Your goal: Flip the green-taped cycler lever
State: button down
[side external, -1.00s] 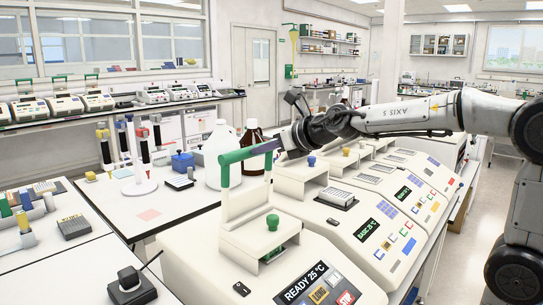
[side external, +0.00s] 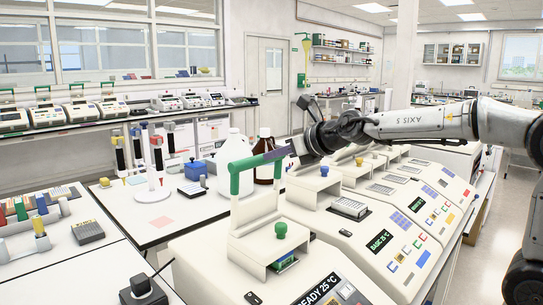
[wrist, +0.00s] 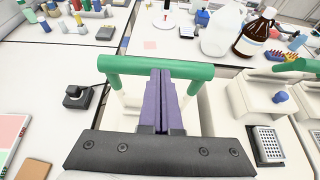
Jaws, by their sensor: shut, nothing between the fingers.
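The green-taped lever (side external: 255,160) is a green crossbar on pale side arms, standing raised above the nearest white cycler (side external: 215,262). This cycler has a green knob (side external: 281,229) and a display reading "READY 25 °C", partly cut off by the frame. In the wrist view the green crossbar (wrist: 122,65) runs across behind my fingertips. My gripper (side external: 280,153) is shut and empty, with its purple fingers at the right end of the bar in the side view. In the wrist view the fingertips (wrist: 161,73) overlap the bar's middle; I cannot tell whether they touch it.
A neighbouring cycler with a blue knob (side external: 324,170) stands close on the right, with more beyond. Another green bar (wrist: 298,65) shows at the wrist view's right edge. A white jug (side external: 232,150) and a brown bottle (side external: 264,160) stand behind the lever.

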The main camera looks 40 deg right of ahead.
jog(key=s+a+r+m+t+y, duration=0.1)
jog(key=s+a+r+m+t, duration=0.1)
jog(key=s+r+m, duration=0.45)
jog(key=s+a+r+m+t+y, duration=0.1)
jog(key=s+a+r+t, duration=0.15)
jog(key=s, duration=0.75)
jog(key=s+d+f+m+g+h, duration=0.35)
jog(key=f+m, duration=0.35)
jog(key=m, duration=0.4)
jog(key=s+d+f+m+g+h, duration=0.25)
jog(key=s+d+f+m, duration=0.35)
jog(key=m, duration=0.4)
jog(key=s+a+f+m+g+y, duration=0.2)
jog(key=s+a+f+m+g, duration=0.1)
jog(key=f, duration=0.4)
jog(key=s+a+f+m+g+y, duration=0.2)
jog(key=s+a+f+m+g, duration=0.1)
jog(key=f, duration=0.4)
jog(key=s+a+m, duration=0.1)
jog(key=s+a, duration=0.1)
jog(key=shift+s, duration=0.3)
